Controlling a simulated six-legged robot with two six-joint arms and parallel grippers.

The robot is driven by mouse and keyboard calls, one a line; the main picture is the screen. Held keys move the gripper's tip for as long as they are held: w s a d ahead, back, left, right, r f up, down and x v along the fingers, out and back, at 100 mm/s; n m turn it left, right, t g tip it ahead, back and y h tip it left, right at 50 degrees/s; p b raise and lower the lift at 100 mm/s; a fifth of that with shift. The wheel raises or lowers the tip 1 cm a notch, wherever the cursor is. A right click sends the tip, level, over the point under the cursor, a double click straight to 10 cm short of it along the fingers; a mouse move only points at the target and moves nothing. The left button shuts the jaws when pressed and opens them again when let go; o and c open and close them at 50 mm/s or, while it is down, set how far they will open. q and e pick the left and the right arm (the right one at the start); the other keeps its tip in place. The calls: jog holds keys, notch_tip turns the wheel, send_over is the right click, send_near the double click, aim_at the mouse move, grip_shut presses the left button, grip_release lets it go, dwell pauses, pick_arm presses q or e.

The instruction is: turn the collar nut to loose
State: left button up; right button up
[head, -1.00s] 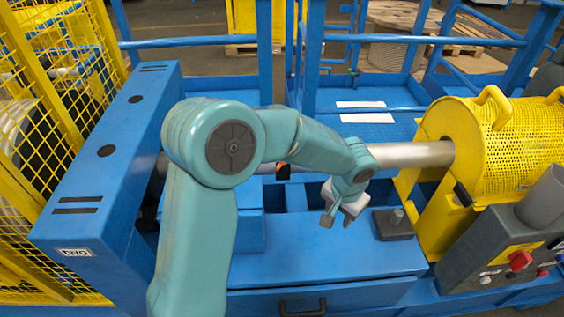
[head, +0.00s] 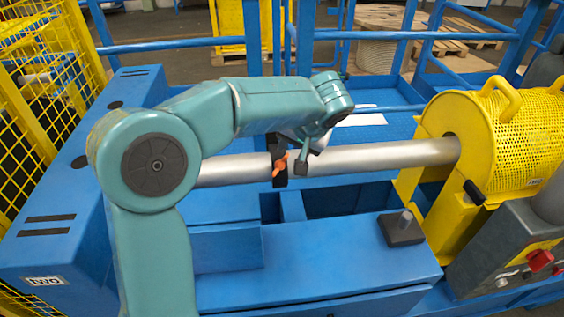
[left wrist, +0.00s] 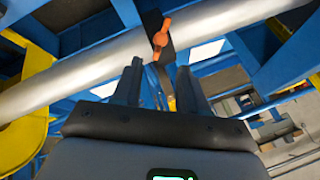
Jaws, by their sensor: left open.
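The collar nut (head: 280,164) is an orange winged piece on a black collar (head: 279,178) around the grey shaft (head: 388,155). In the left wrist view the nut (left wrist: 161,37) lies just beyond the fingertips, near the middle at the top. The left gripper (head: 306,156) is beside the collar, close to the nut, its fingers partly hidden by its own wrist in the head view. In the left wrist view, the left gripper's fingers (left wrist: 160,68) are apart, with nothing held between them. I cannot tell whether a finger touches the collar. My right gripper is not seen.
A yellow perforated guard (head: 515,140) encloses the shaft's right end. A blue housing (head: 60,215) stands at the left. Below the shaft, the blue bench (head: 330,265) has open compartments and a dark block with a peg (head: 401,228).

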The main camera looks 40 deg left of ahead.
aim_at(281, 165)
pick_arm(q)
jog(key=x, duration=1)
jog(key=shift+a+f, duration=0.1)
grip_shut()
